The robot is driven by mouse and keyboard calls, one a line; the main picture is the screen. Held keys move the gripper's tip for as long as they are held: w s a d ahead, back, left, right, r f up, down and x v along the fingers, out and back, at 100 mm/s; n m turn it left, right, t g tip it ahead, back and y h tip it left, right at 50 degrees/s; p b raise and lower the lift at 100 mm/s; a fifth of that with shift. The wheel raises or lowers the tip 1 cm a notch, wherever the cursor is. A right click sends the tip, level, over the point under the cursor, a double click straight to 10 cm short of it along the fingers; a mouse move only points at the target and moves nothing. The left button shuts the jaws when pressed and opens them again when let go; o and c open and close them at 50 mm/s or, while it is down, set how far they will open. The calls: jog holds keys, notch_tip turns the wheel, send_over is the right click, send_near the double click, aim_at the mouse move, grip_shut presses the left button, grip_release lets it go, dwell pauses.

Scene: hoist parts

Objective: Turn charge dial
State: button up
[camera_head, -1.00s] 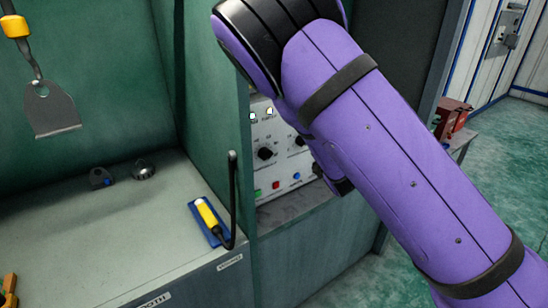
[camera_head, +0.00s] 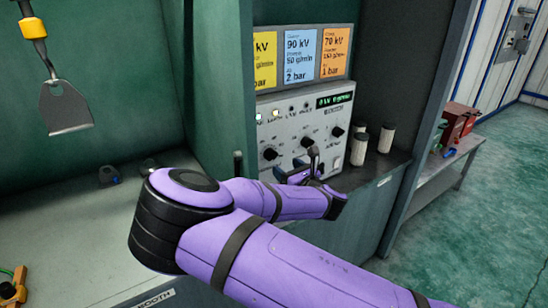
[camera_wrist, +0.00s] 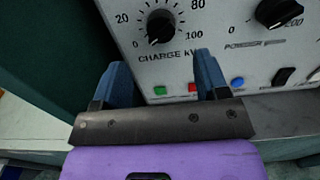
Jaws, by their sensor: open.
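The charge dial (camera_wrist: 160,26) is a black round knob on the white control panel (camera_wrist: 220,60), with a scale from 0 to 100 and the label CHARGE kV under it. In the head view the charge dial (camera_head: 270,153) is the leftmost knob on the panel. My gripper (camera_wrist: 161,75) is open, its two blue fingers apart and pointing at the panel below the dial. Nothing is between the fingers, and they do not appear to touch the knob. In the head view my gripper (camera_head: 312,160) is in front of the panel, partly hidden by my arm.
A second knob (camera_wrist: 278,12) is right of the dial. Green (camera_wrist: 160,90), red and blue (camera_wrist: 237,83) buttons lie below. Cards with kV values (camera_head: 302,55) stand above the panel. White containers (camera_head: 359,149) stand on the shelf to its right. A green wall (camera_head: 215,90) borders its left.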

aim_at(274, 157)
jog(key=x, duration=0.8)
jog(key=shift+w+a, duration=0.15)
jog(key=shift+w, duration=0.05)
jog(key=c, duration=0.9)
